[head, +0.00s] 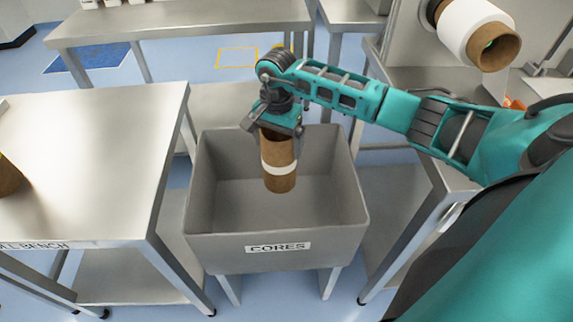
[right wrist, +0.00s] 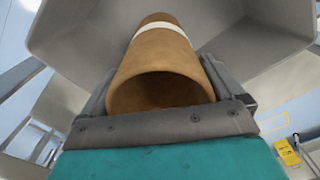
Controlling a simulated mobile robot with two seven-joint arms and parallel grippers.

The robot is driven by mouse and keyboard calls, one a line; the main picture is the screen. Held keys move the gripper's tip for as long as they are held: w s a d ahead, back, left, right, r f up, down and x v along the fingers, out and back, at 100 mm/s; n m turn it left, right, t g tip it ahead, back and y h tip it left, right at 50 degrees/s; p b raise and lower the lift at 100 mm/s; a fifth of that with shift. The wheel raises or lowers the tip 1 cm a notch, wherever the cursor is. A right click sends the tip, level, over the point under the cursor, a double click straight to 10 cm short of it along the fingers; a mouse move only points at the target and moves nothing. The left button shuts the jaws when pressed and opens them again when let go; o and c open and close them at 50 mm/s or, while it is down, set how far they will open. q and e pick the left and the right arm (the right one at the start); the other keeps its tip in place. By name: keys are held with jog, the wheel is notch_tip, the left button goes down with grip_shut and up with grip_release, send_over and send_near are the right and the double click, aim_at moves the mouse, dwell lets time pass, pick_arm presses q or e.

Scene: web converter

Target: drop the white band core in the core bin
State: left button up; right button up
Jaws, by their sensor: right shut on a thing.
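The white band core (head: 279,180) is a brown cardboard tube with one white band around it. My right gripper (head: 279,135) is shut on its upper end and holds it roughly upright, over the grey core bin (head: 277,238) labelled CORES. The lower end of the core appears within the bin's opening, apart from the walls. In the right wrist view the core (right wrist: 160,65) sits between the fingers of my right gripper (right wrist: 158,95), its open end towards the camera, with the bin (right wrist: 80,40) beyond. The visible bin floor looks empty. My left gripper is not in view.
A steel bench (head: 80,150) stands left of the bin, with part of a brown core (head: 8,177) at its left edge. Another steel table (head: 180,22) is behind. A white roll (head: 470,28) on a brown core is at the upper right.

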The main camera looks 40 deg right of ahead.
jog(key=o, duration=1.1)
jog(key=shift+r, duration=0.1)
notch_tip(320, 180, up, 13)
jog(key=shift+f, duration=0.1)
